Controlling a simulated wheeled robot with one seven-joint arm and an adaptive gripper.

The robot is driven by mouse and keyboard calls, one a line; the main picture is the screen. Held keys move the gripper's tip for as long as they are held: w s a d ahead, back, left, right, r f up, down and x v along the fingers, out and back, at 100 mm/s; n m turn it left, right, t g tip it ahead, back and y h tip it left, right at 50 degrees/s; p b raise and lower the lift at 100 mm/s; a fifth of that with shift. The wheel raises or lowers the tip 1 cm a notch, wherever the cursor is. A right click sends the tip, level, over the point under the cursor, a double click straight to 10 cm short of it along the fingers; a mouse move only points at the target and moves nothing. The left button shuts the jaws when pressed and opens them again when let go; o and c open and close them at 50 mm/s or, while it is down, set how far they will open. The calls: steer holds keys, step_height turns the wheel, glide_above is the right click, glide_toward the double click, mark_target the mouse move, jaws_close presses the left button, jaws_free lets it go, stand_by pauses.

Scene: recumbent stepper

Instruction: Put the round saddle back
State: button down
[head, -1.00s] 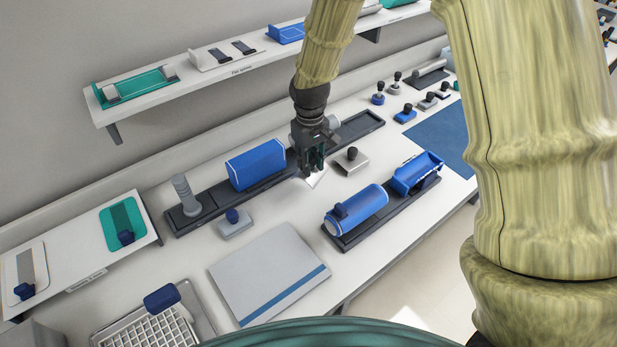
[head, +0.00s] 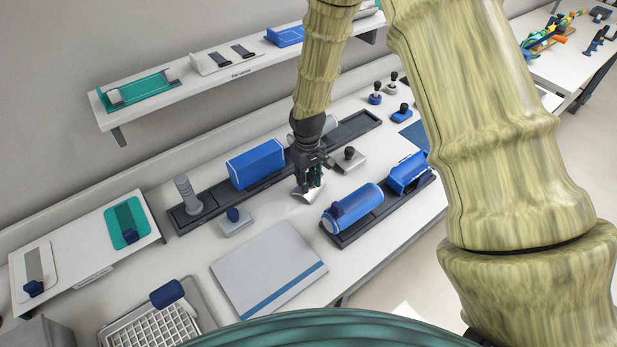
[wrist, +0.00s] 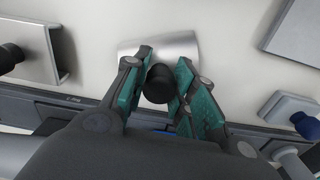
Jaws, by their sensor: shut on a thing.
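The round saddle (wrist: 178,46) is a curved, shiny metal plate with a black round knob (wrist: 157,86). In the wrist view the knob sits between the teal pads of my gripper (wrist: 160,92), which is shut on it. In the head view my gripper (head: 312,184) points down just in front of the long dark rail (head: 222,196). Part of the saddle (head: 304,193) shows below the fingertips. I cannot tell whether the saddle touches the table. The blue cylinder (head: 356,204) on a dark base is to the right.
An angular metal saddle with a black knob (head: 348,161) stands close on the right. A blue block (head: 256,163) and grey post (head: 187,194) stand on the rail. A small knobbed block (head: 235,222) and flat grey board (head: 268,266) lie nearer.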

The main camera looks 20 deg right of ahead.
mark_target(308, 175)
steer(key=shift+r, duration=0.1)
steer(key=shift+f, duration=0.2)
steer(key=c, duration=1.2)
jaws_free()
steer(key=shift+o, duration=0.2)
steer(key=shift+r, duration=0.2)
step_height(308, 175, up, 12)
steer(key=b, duration=0.4)
